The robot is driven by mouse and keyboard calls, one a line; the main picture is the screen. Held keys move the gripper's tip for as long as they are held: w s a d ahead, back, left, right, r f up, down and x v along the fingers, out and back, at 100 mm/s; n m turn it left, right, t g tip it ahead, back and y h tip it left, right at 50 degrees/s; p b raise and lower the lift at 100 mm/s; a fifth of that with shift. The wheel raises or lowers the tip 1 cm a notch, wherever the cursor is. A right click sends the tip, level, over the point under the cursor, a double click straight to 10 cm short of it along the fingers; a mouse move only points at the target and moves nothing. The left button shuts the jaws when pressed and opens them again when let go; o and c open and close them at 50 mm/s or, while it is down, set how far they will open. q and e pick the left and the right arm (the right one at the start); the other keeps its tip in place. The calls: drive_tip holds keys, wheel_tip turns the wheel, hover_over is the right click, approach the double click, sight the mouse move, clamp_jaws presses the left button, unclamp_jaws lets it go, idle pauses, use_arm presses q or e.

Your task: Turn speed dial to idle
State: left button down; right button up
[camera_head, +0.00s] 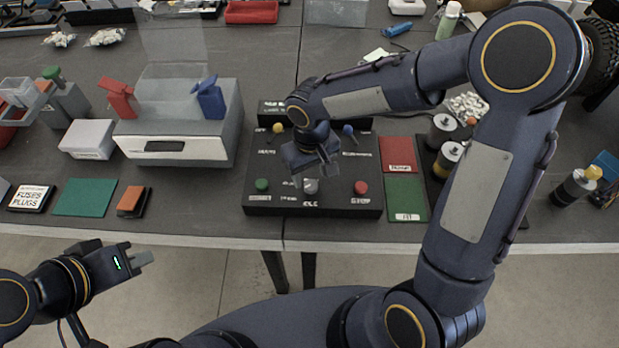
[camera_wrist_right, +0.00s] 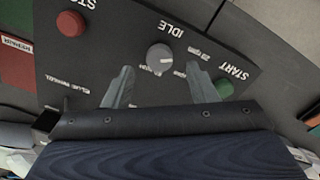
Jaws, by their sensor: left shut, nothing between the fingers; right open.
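The speed dial (camera_head: 311,186) is a grey round knob on the front of a black control panel (camera_head: 330,208), with an IDLE label below it. In the right wrist view the dial (camera_wrist_right: 159,57) has a white pointer mark on its face and sits just beyond my fingertips. My right gripper (camera_head: 312,180) is over the panel, open, with its fingers (camera_wrist_right: 160,75) spread on either side of the dial's line and nothing between them. Its hand partly hides the panel's middle. My left gripper (camera_head: 146,258) is shut and empty, below the table's front edge.
The panel also has a green START button (camera_head: 262,185), a red STOP button (camera_head: 361,187), and yellow (camera_head: 278,127) and blue (camera_head: 348,129) levers. Red and green mats (camera_head: 404,195) and cylinders lie to the right.

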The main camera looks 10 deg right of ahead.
sight(311, 184)
drive_tip(key=shift+f, duration=1.75)
drive_tip(key=c, duration=1)
